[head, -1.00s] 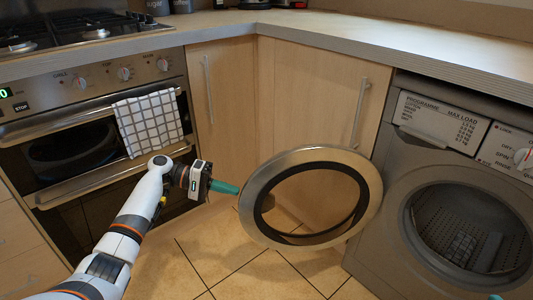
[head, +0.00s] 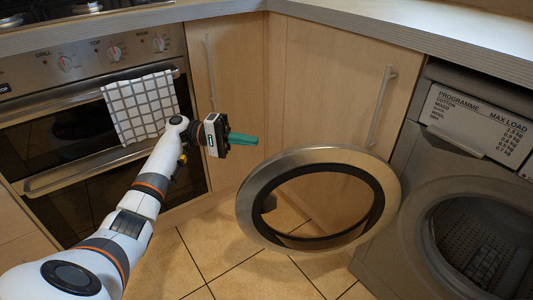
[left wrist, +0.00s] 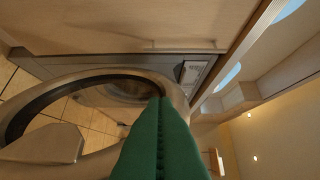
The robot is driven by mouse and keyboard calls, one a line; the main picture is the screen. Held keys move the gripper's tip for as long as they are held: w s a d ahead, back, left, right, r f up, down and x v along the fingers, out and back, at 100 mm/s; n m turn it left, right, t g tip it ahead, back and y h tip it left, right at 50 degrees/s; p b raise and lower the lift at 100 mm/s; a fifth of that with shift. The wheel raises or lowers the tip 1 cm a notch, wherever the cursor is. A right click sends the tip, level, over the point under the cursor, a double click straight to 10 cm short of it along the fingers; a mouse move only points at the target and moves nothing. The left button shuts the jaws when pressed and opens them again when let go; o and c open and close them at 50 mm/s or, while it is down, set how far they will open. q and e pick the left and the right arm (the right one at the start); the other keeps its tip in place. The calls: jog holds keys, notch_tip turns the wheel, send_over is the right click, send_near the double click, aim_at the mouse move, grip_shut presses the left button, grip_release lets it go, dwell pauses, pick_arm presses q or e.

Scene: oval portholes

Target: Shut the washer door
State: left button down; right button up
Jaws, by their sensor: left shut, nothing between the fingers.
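The washer door (head: 262,222), a round metal ring with dark inner rim and clear glass, stands wide open to the left of the grey washer (head: 395,240). The drum opening (head: 480,245) is uncovered at the right. My left gripper (head: 255,139), with green fingers, is shut and empty. In the head view it appears above the door's upper left edge; I cannot tell the exact gap. In the left wrist view the green fingers (left wrist: 160,105) point past the door ring (left wrist: 60,82) toward the washer front. My right gripper is not in view.
An oven (head: 90,120) with a checked towel (head: 140,105) on its handle stands at the left. Wooden cupboards (head: 325,90) with bar handles are behind the door. The worktop (head: 430,35) runs above. Tiled floor (head: 215,250) is clear below.

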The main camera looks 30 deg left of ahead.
pick_arm(q)
jog(key=s+d+b, duration=0.1)
jog(key=d+b, duration=0.1)
jog(key=d, duration=0.4)
jog(key=shift+s+d, duration=0.35)
jog(key=shift+d, duration=0.05)
